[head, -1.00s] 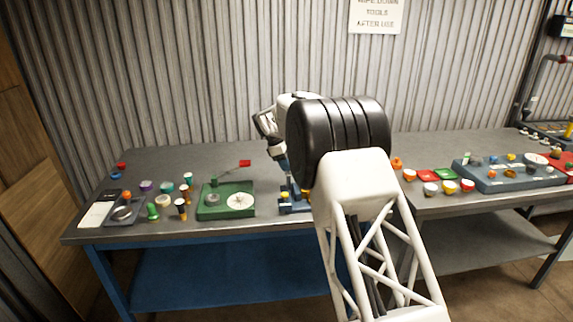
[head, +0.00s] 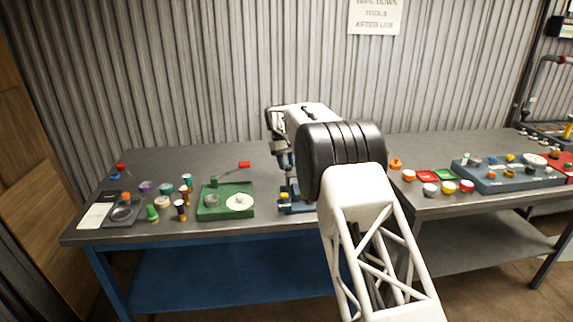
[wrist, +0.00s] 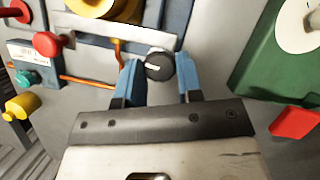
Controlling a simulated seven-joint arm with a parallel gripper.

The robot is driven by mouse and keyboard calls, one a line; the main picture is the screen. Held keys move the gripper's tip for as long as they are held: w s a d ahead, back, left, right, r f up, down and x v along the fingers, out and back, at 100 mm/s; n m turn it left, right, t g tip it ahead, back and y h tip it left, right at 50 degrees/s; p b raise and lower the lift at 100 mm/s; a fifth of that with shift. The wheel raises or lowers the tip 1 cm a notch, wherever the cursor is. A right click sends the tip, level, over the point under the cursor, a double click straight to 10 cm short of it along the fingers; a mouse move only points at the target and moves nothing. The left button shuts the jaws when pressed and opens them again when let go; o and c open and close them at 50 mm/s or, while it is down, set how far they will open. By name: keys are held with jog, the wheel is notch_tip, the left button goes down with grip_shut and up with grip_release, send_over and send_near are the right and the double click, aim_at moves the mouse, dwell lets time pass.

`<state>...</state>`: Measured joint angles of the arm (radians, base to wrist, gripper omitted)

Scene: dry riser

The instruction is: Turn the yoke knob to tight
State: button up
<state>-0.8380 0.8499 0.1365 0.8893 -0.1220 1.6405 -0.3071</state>
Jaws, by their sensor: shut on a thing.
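In the wrist view, a small round black knob (wrist: 158,70) with a white pointer mark sits at the edge of a blue-grey fixture (wrist: 181,18). I take it to be the yoke knob; no tight marking can be read. My gripper (wrist: 159,62) has its two blue fingers on either side of the knob, shut on it. In the head view, the blue fixture (head: 297,208) stands mid-bench, with my wrist above it. My arm hides part of it, and the knob cannot be made out there.
A green board (head: 212,211) with a white dial (head: 240,202) lies left of the fixture. In the wrist view, a red knob (wrist: 47,44) and a yellow part (wrist: 20,105) stand at left, and a red block (wrist: 294,123) at right. Several coloured cups stand further along the bench.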

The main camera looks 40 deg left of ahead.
jog(key=shift+m, duration=0.5)
jog(key=o, duration=0.9)
jog(key=shift+v, duration=3.95)
jog(key=shift+w, duration=0.15)
jog(key=shift+d, duration=0.1)
